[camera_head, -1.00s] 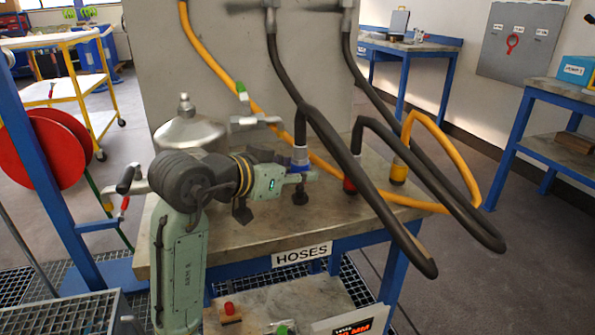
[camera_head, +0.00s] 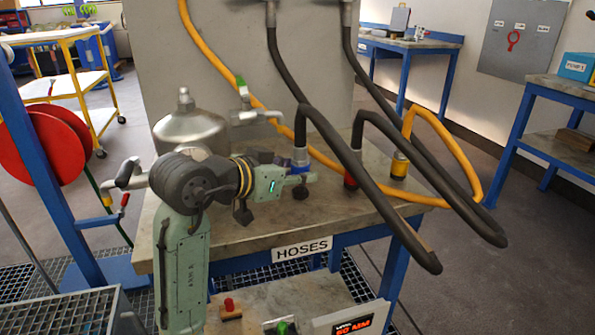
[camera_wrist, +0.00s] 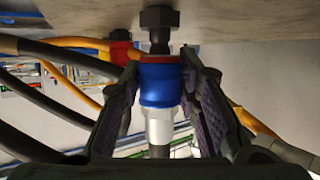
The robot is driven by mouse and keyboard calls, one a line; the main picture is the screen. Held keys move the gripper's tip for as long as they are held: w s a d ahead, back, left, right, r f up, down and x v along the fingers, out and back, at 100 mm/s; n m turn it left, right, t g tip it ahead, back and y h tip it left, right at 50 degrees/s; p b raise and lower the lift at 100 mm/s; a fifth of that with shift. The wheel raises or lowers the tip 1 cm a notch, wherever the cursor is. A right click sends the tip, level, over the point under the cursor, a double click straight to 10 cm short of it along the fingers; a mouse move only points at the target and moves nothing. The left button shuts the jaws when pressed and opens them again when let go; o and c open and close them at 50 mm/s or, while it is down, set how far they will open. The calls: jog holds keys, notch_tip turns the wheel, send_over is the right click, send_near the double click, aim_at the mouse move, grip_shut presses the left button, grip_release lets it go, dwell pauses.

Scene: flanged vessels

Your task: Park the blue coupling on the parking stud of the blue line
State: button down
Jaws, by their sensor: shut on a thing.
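The blue coupling (camera_head: 299,160), with a pale metal body and a black hose, is held upright between the fingers of my gripper (camera_head: 296,177). In the wrist view the fingers flank its blue band (camera_wrist: 160,83). That view shows the bench upside down at the top. A dark stud (camera_wrist: 158,38) with a wide head stands in line with the coupling's red-rimmed end. The stud (camera_head: 301,193) also shows just below the coupling in the head view. The coupling's end meets or overlaps the stud's stem; I cannot tell how far it is seated.
A red coupling (camera_head: 350,180) and a yellow coupling (camera_head: 399,166) stand to the right on the bench (camera_head: 240,235). Black hoses (camera_head: 345,160) and a yellow hose (camera_head: 455,150) arch close by. A metal vessel (camera_head: 187,130) stands at the left behind my arm.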

aim_at(300, 188)
jog(key=shift+f+b, duration=0.65)
jog(key=shift+f, duration=0.4)
jog(key=c, duration=1.1)
grip_release()
jog(key=shift+f, duration=0.15)
jog(key=shift+s, duration=0.1)
